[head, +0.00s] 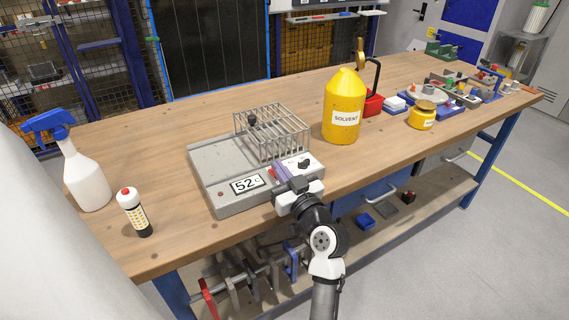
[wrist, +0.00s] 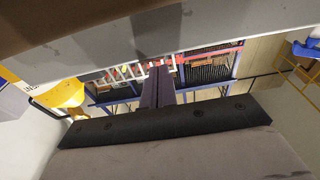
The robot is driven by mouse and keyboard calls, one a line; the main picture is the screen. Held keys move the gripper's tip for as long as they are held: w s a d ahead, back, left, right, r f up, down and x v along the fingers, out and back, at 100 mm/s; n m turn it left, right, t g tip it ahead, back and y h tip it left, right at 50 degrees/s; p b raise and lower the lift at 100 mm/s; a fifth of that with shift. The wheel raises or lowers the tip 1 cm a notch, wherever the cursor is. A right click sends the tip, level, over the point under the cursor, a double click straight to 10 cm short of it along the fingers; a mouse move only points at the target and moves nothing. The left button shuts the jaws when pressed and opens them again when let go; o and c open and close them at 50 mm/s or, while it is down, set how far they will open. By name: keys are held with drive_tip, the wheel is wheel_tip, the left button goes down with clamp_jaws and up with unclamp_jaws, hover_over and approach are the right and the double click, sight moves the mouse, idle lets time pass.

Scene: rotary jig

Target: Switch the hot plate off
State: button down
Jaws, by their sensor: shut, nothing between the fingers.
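The hot plate (head: 230,158) is a flat grey unit on the wooden bench in the head view, with a display (head: 250,184) reading 52 and a small red spot near its left front. A wire cage (head: 285,128) stands over its back right part, with a dark round knob (head: 252,118) at its left side. Contact is unclear. In the wrist view the shut fingers (wrist: 160,85) point away.
A yellow solvent can (head: 343,105) stands right of the hot plate. A spray bottle (head: 85,175) and a small red-capped bottle (head: 133,212) stand left. A red padlock (head: 373,104) and several small items lie farther right. Bare bench lies behind the hot plate.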

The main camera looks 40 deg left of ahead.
drive_tip(key=shift+d+f, duration=0.1)
drive_tip(key=shift+f, duration=0.5)
drive_tip(key=shift+f, duration=0.1)
